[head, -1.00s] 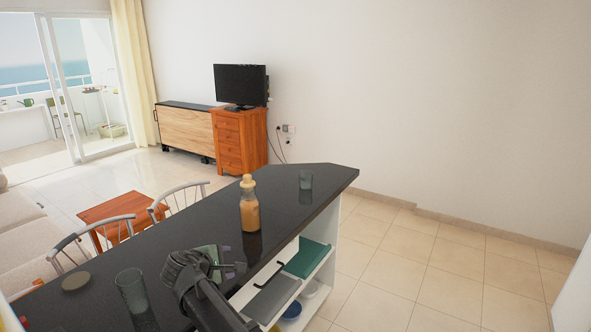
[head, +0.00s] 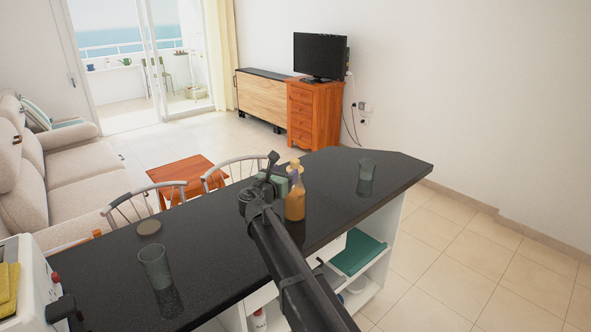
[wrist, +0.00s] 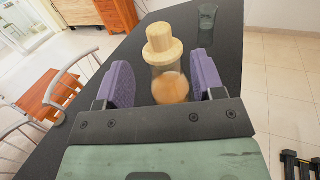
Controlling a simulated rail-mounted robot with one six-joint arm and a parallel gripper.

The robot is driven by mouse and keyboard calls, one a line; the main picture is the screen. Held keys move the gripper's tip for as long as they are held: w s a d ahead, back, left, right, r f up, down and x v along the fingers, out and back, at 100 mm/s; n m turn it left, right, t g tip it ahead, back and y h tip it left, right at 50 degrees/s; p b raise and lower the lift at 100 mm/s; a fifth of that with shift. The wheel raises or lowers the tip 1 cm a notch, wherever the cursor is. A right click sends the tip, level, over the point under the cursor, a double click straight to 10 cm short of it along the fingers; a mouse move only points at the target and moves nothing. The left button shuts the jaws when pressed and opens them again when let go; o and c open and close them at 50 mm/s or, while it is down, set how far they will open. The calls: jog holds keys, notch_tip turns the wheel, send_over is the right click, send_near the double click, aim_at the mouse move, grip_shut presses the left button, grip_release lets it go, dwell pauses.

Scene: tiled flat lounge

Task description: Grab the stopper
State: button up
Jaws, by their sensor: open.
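The stopper (head: 295,166) is a pale wooden plug on top of a glass bottle (head: 295,203) with orange-brown contents. The bottle stands upright on the dark counter (head: 210,255). In the wrist view the stopper (wrist: 162,46) shows a narrow knob over a wider disc, in the bottle's mouth. My gripper (wrist: 163,80) is open, with a purple-padded finger on each side of the bottle in that picture; the stopper appears just beyond the fingertips. In the head view my gripper (head: 268,178) is just left of the bottle. I cannot tell whether it touches the bottle.
A clear glass (head: 366,177) stands right of the bottle, and another glass (head: 155,267) stands at the near left. A round flat disc (head: 149,227) lies near the counter's left edge. Chairs (head: 180,190) line that side. The counter's middle is mostly clear.

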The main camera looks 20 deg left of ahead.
aim_at(293, 164)
jog(key=w, duration=0.7)
jog(key=shift+w+d+r, duration=0.15)
jog(key=shift+w+d, duration=0.15)
jog(key=shift+d, duration=0.05)
jog(key=c, duration=1)
notch_tip(293, 164, up, 20)
jog(key=p, duration=2)
